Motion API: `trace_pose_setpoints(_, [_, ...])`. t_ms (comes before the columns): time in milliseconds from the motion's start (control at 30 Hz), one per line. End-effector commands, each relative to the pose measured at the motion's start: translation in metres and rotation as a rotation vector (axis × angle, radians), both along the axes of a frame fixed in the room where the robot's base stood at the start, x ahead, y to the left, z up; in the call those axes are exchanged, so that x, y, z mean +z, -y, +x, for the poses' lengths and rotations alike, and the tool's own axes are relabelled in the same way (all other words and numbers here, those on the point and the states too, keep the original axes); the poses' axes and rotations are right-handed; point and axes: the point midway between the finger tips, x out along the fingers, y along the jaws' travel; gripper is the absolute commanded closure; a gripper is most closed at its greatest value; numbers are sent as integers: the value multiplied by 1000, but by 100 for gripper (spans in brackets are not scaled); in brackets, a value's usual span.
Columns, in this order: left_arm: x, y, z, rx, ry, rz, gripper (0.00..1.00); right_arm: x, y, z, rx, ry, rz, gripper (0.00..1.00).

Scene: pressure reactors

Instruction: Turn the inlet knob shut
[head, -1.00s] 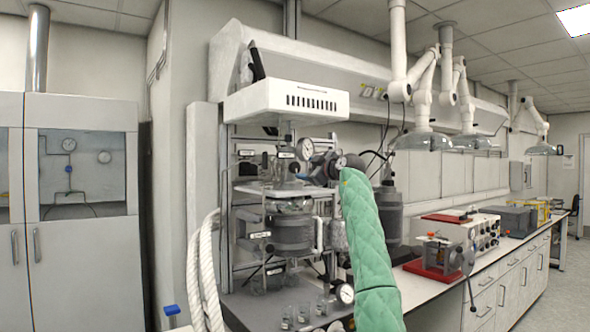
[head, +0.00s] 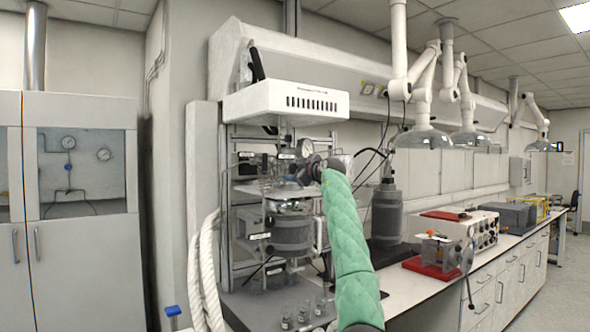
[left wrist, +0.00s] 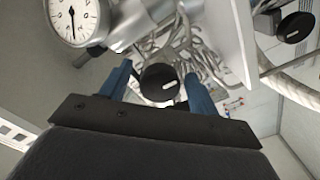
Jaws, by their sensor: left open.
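A round black knob (left wrist: 160,82) with a white mark shows in the left wrist view, between the two blue fingers of my left gripper (left wrist: 158,70). The fingers are apart, with a gap on both sides of the knob. In the head view my left gripper (head: 302,172) is at the upper part of the reactor (head: 292,235), beside a round gauge (head: 305,148), and hides the knob there. A second black knob (left wrist: 295,27) is at the upper right of the wrist view. I cannot read which knob is the inlet. My right gripper is not in view.
A dial gauge (left wrist: 76,16) sits close to the left finger in the wrist view. A white box (head: 288,102) overhangs the reactor. Small glass bottles (head: 303,312) stand below it. A white braided hose (head: 207,275) hangs at left. A red-based device (head: 436,262) is on the right bench.

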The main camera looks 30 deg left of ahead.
Motion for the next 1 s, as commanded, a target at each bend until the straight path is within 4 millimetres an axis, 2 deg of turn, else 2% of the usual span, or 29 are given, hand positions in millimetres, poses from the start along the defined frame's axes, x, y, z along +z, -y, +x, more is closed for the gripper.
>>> trace_pose_setpoints(267, [0,-1,0,0,0,0,39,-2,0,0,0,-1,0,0])
trace_pose_setpoints(500, [0,-1,0,0,0,0,83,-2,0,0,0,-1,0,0])
trace_pose_setpoints(767, [0,-1,0,1,-19,8,83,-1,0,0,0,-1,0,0])
trace_pose_setpoints(1000, [0,-2,0,3,-117,50,83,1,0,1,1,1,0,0])
